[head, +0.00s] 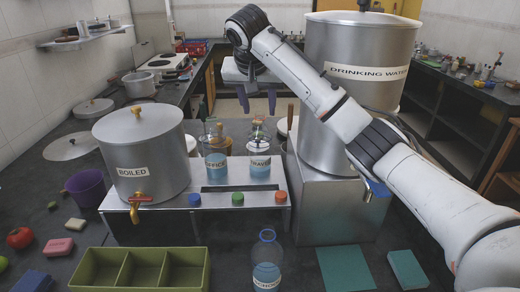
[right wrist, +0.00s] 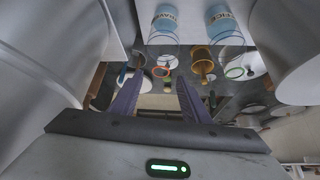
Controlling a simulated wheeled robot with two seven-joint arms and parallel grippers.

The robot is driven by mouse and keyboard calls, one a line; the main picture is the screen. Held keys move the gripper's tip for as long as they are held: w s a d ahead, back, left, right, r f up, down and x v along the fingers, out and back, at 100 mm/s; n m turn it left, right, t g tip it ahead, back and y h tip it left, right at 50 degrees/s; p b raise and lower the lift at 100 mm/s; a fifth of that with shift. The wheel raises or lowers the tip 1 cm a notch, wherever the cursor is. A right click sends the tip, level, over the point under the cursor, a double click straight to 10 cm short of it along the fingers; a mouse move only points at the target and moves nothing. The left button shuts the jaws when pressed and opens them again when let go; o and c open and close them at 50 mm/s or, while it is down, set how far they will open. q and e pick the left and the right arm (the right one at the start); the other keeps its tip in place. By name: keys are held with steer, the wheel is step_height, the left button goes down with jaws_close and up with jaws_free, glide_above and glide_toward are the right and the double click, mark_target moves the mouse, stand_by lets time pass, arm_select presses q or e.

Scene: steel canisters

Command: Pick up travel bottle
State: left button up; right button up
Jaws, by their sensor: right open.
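The travel bottle (head: 259,165) is clear with blue liquid and a white label. It stands upright on the steel stand, right of the similar office bottle (head: 215,165). In the right wrist view the travel bottle (right wrist: 166,22) and the office bottle (right wrist: 220,25) appear upside down at the top. My right gripper (head: 257,110) is open and empty, fingers pointing down, above and apart from the travel bottle in the head view. Its fingers (right wrist: 157,105) also show in the right wrist view with nothing between them. My left gripper is not in view.
The drinking water canister (head: 345,82) rises close on the right, and the boiled canister (head: 142,160) stands left. Blue, green and orange caps (head: 238,198) line the stand's front edge. Another bottle (head: 266,262) and a green divided tray (head: 142,270) are in front.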

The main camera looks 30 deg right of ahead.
steer(key=shift+x, duration=1.5)
steer(key=shift+r, duration=0.1)
jaws_close()
